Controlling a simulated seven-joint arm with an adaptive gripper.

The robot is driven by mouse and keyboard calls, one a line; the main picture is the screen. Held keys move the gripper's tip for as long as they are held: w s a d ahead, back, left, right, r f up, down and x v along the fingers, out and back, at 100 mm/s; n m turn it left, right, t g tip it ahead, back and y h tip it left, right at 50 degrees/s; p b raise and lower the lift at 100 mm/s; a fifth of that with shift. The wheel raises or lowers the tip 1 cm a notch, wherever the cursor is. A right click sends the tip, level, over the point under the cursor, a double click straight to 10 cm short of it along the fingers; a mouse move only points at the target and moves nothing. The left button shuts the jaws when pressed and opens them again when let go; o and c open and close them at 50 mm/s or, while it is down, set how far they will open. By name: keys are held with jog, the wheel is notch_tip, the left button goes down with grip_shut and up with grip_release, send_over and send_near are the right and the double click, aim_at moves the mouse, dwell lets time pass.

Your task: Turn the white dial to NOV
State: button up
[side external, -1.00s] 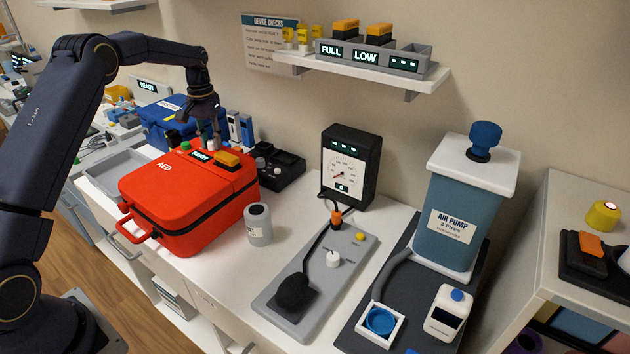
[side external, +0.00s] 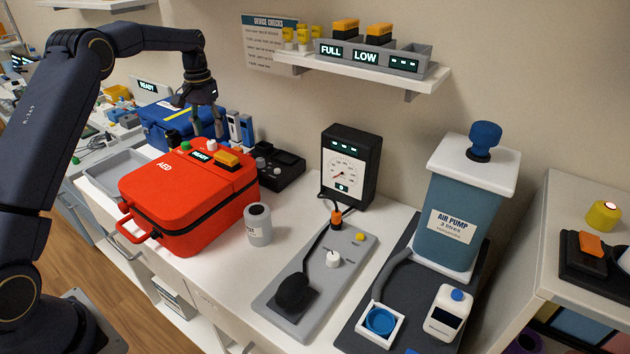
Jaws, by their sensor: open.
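A small white knob (side external: 212,145) stands on the top of the red AED case (side external: 175,215), behind the small READY screen (side external: 202,156). Another white knob (side external: 333,258) stands on the grey board to the right. No NOV mark is readable, so I cannot tell either knob's setting or which one is the task's dial. My gripper (side external: 207,130) is open and empty above the case's rear, with its fingers pointing down. Its fingertips look a little above the case knob, apart from it.
An orange-and-black block (side external: 228,158) and a green button (side external: 185,146) are close by on the case. A blue case (side external: 165,120) stands behind, a black tray (side external: 278,165) to the right, and a grey canister (side external: 258,226) in front. A gauge (side external: 350,165) stands farther right.

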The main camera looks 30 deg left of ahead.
aim_at(211, 141)
notch_tip(211, 141, up, 8)
jog(key=shift+r, duration=0.2)
jog(key=s+d+r+m+t, duration=0.1)
jog(key=s+d+r+t, duration=0.2)
jog(key=s+d+r, duration=0.8)
jog(key=s+d+f+m+t, duration=0.1)
jog(key=s+d+f, duration=0.1)
jog(key=s, duration=0.4)
jog(key=s+d+f+m, duration=0.1)
jog(key=s+d+f, duration=0.2)
jog(key=s+d, duration=0.2)
jog(key=s+d+f+m+t, duration=0.1)
jog(key=s+d, duration=0.3)
jog(key=s, duration=0.4)
jog(key=shift+s+d+f+m+t, duration=0.3)
jog(key=shift+s+f, duration=0.1)
jog(key=shift+f, duration=0.45)
